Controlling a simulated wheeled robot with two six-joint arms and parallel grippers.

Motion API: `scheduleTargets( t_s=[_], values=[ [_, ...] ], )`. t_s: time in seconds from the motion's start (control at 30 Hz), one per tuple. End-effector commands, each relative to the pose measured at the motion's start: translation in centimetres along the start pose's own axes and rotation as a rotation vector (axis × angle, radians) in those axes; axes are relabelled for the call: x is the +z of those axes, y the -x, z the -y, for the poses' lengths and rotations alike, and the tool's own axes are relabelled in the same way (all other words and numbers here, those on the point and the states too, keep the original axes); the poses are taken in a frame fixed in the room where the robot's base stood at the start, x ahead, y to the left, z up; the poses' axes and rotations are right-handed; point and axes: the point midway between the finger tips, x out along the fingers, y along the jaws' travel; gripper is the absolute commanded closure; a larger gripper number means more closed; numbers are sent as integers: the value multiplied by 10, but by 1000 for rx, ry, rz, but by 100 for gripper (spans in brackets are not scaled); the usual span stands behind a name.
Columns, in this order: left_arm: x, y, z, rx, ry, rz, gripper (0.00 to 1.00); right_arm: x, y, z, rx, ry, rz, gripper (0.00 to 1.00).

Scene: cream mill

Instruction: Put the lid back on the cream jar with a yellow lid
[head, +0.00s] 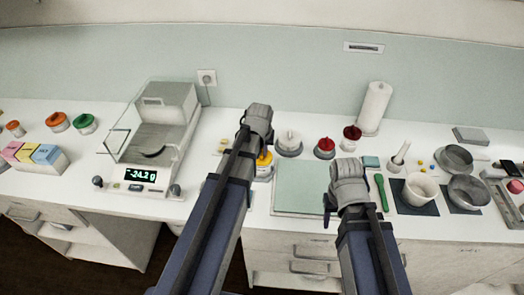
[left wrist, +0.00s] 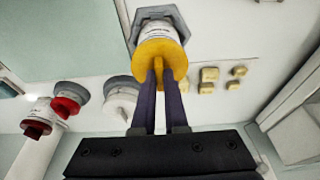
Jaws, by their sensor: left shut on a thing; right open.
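The cream jar (left wrist: 156,32) has a white labelled body and stands in a grey hexagonal holder in the left wrist view. The yellow lid (left wrist: 150,55) is in line with its top; I cannot tell whether it is fully seated. My left gripper (left wrist: 158,74) is shut on the yellow lid's knob. In the head view the yellow lid (head: 265,159) shows beside my left arm, which hides part of the jar and my left fingertips. My right gripper (head: 329,205) is open, over the right side of the pale green mat (head: 290,188), its fingers mostly hidden.
A white-lidded jar (head: 288,141) and red-lidded jars (head: 325,147) (head: 352,136) stand right of the yellow-lidded jar. A balance (head: 140,188) reading -24.2 g stands left. A mortar (head: 420,189), bowls and a green spatula (head: 381,191) lie right. Small yellow blocks (left wrist: 208,80) lie near the jar.

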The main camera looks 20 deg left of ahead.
Motion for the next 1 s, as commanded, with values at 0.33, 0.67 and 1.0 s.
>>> scheduleTargets(
  t_s=[0.33, 0.67, 1.0],
  values=[
    [0, 0, 0, 0, 0, 0, 78, 0, 0, 0, 0, 0, 0, 50],
    [0, 0, 0, 0, 0, 0, 54, 0, 0, 0, 0, 0, 0, 50],
    [0, 0, 0, 0, 0, 0, 24, 0, 0, 0, 0, 0, 0, 50]
  ],
)
